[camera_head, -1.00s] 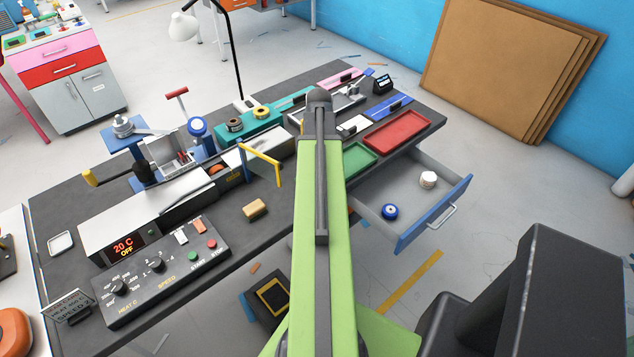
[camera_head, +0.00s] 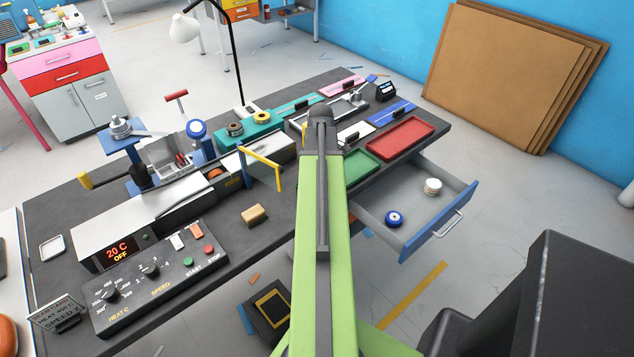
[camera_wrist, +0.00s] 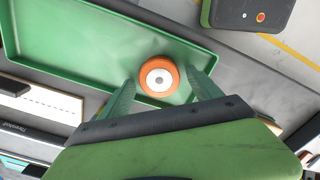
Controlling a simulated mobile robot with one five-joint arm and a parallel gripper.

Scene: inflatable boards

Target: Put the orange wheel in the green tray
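The orange wheel (camera_wrist: 159,77) has a pale hub and shows in the wrist view inside the outline of the green tray (camera_wrist: 75,40), by one long wall. It looks to lie on the tray floor, though its exact height is hard to tell. My gripper (camera_wrist: 164,78) has its two green fingers on either side of the wheel, with a gap visible at each side. In the head view, part of the green tray (camera_head: 362,166) shows to the right of my arm. My arm hides the gripper and the orange wheel there.
A red tray (camera_head: 400,136) sits beside the green one. An open drawer (camera_head: 408,228) below holds a blue roll (camera_head: 394,218) and a white roll (camera_head: 432,186). A control panel (camera_head: 155,275) and machine stand left on the dark bench. A tan block (camera_head: 254,214) lies near my arm.

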